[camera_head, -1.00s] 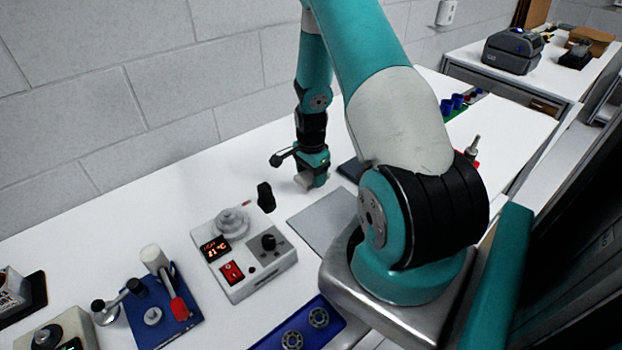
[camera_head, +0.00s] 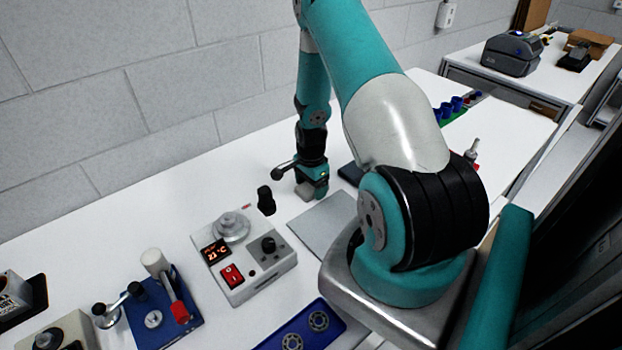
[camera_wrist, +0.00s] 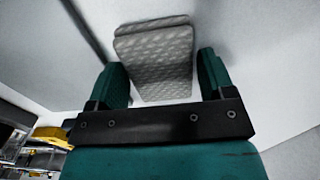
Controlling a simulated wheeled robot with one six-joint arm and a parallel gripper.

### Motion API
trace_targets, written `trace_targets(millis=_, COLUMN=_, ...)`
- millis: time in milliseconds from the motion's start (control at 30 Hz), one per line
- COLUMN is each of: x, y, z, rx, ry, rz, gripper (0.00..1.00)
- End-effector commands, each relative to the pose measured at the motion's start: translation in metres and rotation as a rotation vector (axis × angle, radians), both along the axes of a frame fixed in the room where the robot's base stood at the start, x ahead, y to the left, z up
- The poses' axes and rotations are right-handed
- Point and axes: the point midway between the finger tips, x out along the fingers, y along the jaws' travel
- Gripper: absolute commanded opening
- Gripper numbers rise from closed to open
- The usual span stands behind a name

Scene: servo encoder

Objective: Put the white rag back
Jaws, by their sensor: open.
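The white rag (camera_wrist: 155,62) is a folded, pale grey-white cloth with a faint pattern. In the wrist view it lies between the two fingers of my gripper (camera_wrist: 164,84), with a narrow gap on each side. My gripper is open. In the head view my gripper (camera_head: 313,190) points down low over the white table (camera_head: 190,190), near the wall. A pale part of the rag (camera_head: 303,191) shows beside the fingers; the rest is hidden behind them.
A grey mat (camera_head: 325,222) lies just in front of my gripper. A blue tray (camera_head: 300,335) is nearer. A blue fixture (camera_head: 165,315) stands far left.

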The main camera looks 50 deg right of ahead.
Motion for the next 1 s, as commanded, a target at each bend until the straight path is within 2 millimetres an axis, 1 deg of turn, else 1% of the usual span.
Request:
trace_targets(millis=167, x=0.001, y=-0.001, z=0.017, rx=-0.003, ry=-0.003, rz=0.000, gripper=0.75)
trace_targets(millis=500, x=0.001, y=-0.001, z=0.085, rx=-0.003, ry=-0.004, rz=0.000, gripper=0.75)
trace_targets(millis=600, x=0.001, y=-0.001, z=0.101, rx=-0.003, ry=-0.004, rz=0.000, gripper=0.75)
trace_targets(millis=733, x=0.001, y=0.000, z=0.116, rx=-0.001, ry=-0.002, rz=0.000, gripper=0.75)
trace_targets(millis=933, x=0.000, y=0.001, z=0.123, rx=0.001, ry=-0.001, rz=0.004, gripper=0.75)
trace_targets(millis=967, x=0.002, y=0.003, z=0.125, rx=0.001, ry=-0.003, rz=0.014, gripper=0.75)
trace_targets(millis=1000, x=0.005, y=0.009, z=0.130, rx=0.004, ry=-0.009, rz=0.046, gripper=0.75)
